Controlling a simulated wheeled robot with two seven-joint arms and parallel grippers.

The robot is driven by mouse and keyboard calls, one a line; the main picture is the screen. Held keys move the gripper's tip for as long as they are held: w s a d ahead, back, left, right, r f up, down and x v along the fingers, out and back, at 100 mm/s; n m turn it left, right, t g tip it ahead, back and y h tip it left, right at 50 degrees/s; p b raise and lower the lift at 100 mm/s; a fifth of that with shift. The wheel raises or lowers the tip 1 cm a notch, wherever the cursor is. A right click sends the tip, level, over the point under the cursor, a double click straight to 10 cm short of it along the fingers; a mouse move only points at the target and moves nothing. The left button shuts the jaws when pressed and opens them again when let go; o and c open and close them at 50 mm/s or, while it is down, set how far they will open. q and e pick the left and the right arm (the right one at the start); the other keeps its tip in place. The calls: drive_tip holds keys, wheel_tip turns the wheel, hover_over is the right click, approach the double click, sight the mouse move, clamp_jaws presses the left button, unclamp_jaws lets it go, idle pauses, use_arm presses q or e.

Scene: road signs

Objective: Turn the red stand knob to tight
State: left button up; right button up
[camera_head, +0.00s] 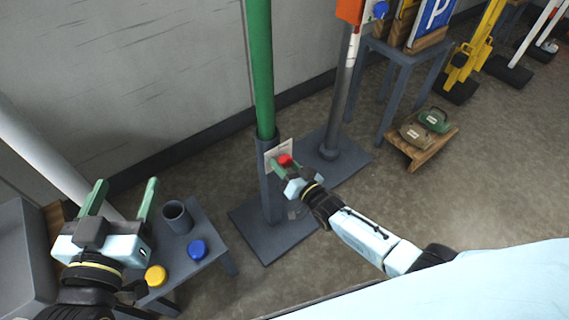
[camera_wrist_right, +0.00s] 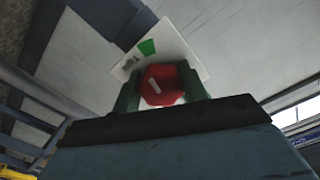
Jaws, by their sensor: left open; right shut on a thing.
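The red stand knob (camera_head: 285,160) sits on the side of a dark grey stand sleeve (camera_head: 268,190) that holds a green pole (camera_head: 260,70). A white label plate (camera_head: 274,150) is behind the knob. In the right wrist view, the red knob (camera_wrist_right: 162,86) has a pale mark on its face, and the plate (camera_wrist_right: 178,45) shows a green patch. My right gripper (camera_head: 281,163) is shut on the knob, one green finger on each side of it. My left gripper (camera_head: 120,198) is open and empty, above the small table at the left.
A small grey table (camera_head: 208,222) holds a dark cup (camera_head: 177,217), a blue knob (camera_head: 197,249) and a yellow knob (camera_head: 156,275). Another post (camera_head: 342,100) stands just right of the green pole. A grey table (camera_head: 395,55) with signs is further back.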

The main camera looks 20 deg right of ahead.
sight(287, 167)
use_arm(q)
drive_tip(key=shift+r, duration=0.2)
use_arm(e)
drive_tip(key=shift+m, duration=0.6)
use_arm(q)
drive_tip(key=shift+d, duration=0.1)
use_arm(e)
drive_tip(key=o, duration=1)
drive_tip(key=shift+s, duration=0.1)
drive_tip(key=shift+s+d, duration=0.1)
drive_tip(key=shift+s, duration=0.05)
drive_tip(key=p+v, duration=0.2)
drive_tip(key=v, duration=0.3)
drive_tip(key=shift+s+d+p, duration=0.1)
drive_tip(key=shift+s+p, duration=0.15)
drive_tip(key=shift+p, duration=0.05)
use_arm(q)
drive_tip(key=s+a+f+g+y+p, duration=0.2)
drive_tip(key=s+a+f+g+y, duration=0.2)
drive_tip(key=s+f+g, duration=0.8)
drive_tip(key=a+f, duration=0.1)
drive_tip(key=a, duration=0.1)
drive_tip(key=shift+s+a+f+n, duration=0.2)
drive_tip(key=shift+a+f+n, duration=0.1)
drive_tip(key=shift+f+n, duration=0.1)
use_arm(e)
drive_tip(key=v, duration=0.7)
drive_tip(key=shift+s, duration=0.15)
